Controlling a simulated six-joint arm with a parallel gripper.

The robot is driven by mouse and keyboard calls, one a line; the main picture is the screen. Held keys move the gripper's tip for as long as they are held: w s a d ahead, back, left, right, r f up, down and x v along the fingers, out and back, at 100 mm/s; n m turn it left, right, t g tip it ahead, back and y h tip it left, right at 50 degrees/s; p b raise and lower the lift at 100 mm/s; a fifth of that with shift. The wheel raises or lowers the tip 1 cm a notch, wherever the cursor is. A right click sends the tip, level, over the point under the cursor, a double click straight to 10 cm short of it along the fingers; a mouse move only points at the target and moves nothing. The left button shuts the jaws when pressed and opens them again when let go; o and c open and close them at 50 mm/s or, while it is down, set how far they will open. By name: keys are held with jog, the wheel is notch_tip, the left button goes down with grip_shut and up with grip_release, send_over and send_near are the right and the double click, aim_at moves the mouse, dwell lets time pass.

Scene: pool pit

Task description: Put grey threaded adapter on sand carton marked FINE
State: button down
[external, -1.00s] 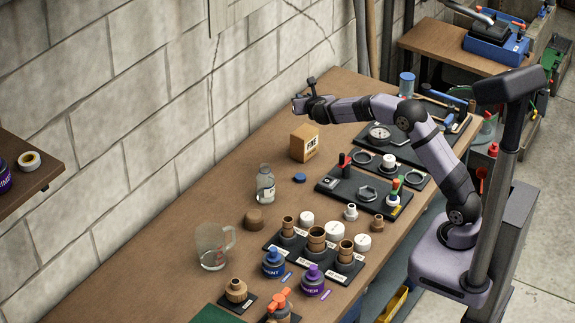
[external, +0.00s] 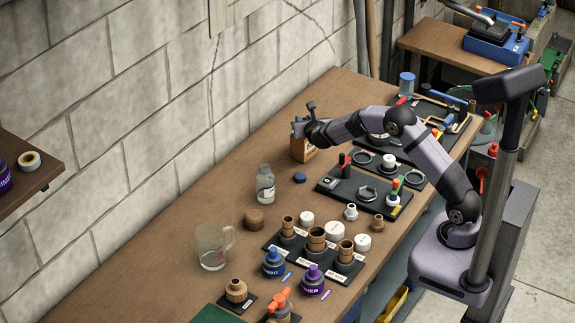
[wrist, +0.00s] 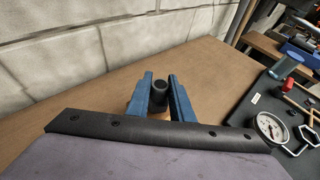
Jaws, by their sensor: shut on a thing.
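The sand carton (external: 301,153), a tan box, stands on the bench near the wall in the external view. My gripper (external: 298,129) is directly over its top and hides its upper part. In the wrist view my blue fingers (wrist: 161,92) are shut on the grey threaded adapter (wrist: 160,93), which shows as a dark round piece between them. The adapter cannot be made out in the external view. Whether it touches the carton top is hidden. The carton cannot be made out clearly in the wrist view.
A glass bottle (external: 265,184) and a blue cap (external: 299,178) stand in front of the carton. A black tool tray (external: 345,188) lies to the right. A round gauge (wrist: 270,128) and a blue cylinder (wrist: 286,64) are right of my gripper. The bench behind the carton is clear.

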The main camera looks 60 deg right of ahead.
jog(key=shift+f, duration=0.15)
jog(key=c, duration=1.6)
grip_release()
jog(key=shift+o, duration=0.2)
jog(key=shift+r, duration=0.25)
jog(key=shift+s+a, duration=0.2)
jog(key=shift+a, duration=0.05)
jog(key=b+v, duration=0.2)
jog(key=v, duration=0.9)
jog(key=shift+s+b, duration=0.25)
jog(key=shift+b, duration=0.15)
jog(key=shift+a, duration=0.1)
